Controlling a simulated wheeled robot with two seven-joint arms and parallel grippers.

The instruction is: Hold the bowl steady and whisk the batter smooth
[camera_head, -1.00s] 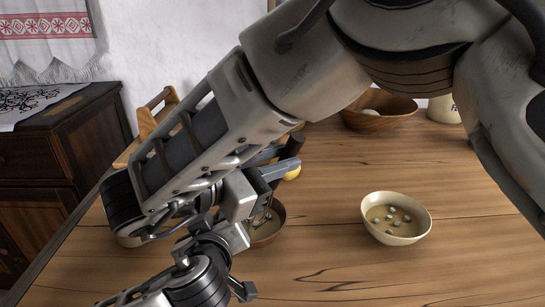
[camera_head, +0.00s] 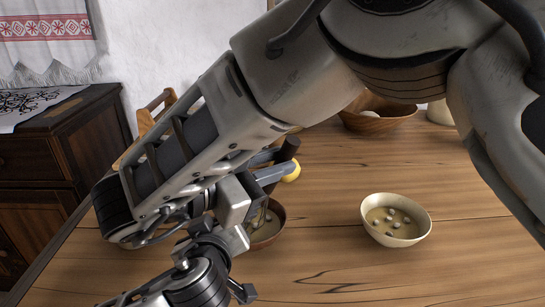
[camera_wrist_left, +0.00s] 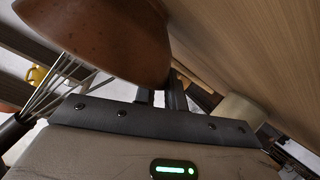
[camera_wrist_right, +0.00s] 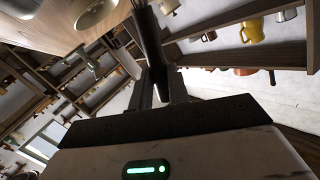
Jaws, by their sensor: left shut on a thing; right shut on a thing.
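A brown bowl (camera_head: 266,230) with pale batter stands on the table, left of the middle, partly hidden by my arms. In the left wrist view the bowl (camera_wrist_left: 105,40) fills the top left, and my left gripper (camera_wrist_left: 162,97) is shut on its rim. The whisk's dark handle (camera_head: 286,150) is in my right gripper (camera_head: 272,172), which is shut on it above the bowl. The handle (camera_wrist_right: 150,38) also shows in the right wrist view. The whisk's wires (camera_wrist_left: 62,82) show beside the bowl in the left wrist view; their lower ends are hidden.
A cream bowl (camera_head: 398,237) of batter with several pale lumps stands to the right. A wooden bowl (camera_head: 378,122) and a cream jar (camera_head: 440,112) stand at the back. A yellow thing (camera_head: 292,172) lies behind my right gripper. The front right table is clear.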

